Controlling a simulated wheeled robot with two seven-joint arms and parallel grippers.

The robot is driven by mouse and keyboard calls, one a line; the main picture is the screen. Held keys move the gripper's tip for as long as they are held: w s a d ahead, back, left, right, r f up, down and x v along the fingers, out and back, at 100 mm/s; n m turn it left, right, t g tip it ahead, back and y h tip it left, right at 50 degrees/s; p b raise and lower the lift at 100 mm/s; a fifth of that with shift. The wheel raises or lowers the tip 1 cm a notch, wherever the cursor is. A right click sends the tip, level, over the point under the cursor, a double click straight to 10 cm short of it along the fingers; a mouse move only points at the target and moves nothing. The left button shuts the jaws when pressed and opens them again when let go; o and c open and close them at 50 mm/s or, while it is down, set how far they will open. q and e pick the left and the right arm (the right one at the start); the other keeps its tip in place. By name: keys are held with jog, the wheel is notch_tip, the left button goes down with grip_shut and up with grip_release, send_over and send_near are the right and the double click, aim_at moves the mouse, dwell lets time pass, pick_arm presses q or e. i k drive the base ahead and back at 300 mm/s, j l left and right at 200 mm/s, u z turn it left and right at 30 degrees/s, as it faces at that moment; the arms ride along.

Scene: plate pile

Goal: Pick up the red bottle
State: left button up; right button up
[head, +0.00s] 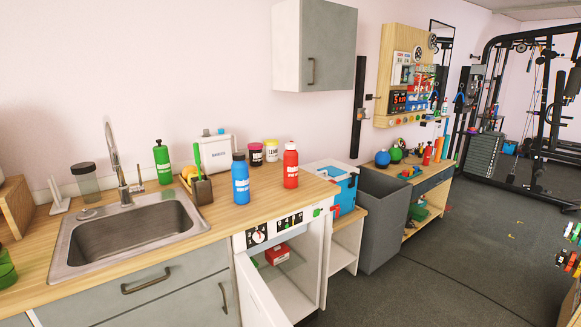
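The red bottle (291,168) stands upright on the wooden counter (222,216), near its right end. Neither of my grippers is in the head view.
A green bottle (162,163), a white canister (215,154) and two small jars stand behind. The sink (128,232) is at left. A cabinet door (260,290) hangs open below. A blue toolbox (337,184) and grey bin (382,220) stand right.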

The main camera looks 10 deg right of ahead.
aim_at(290, 157)
jog(key=i+l+u, duration=0.2)
jog(key=l+u, duration=0.15)
jog(key=l, duration=0.95)
jog(key=l+u, duration=0.35)
jog(key=l, duration=0.9)
jog(key=i+l+u, duration=0.25)
jog(key=i+l, duration=0.2)
jog(key=i+l+u, duration=0.1)
jog(key=l, duration=0.35)
jog(key=i+l+u, duration=0.25)
jog(key=i+l, duration=0.15)
jog(key=l, duration=0.25)
jog(key=i+l+u, duration=0.1)
jog(key=l, duration=0.3)
jog(key=i+j, duration=0.05)
jog(key=i, duration=0.05)
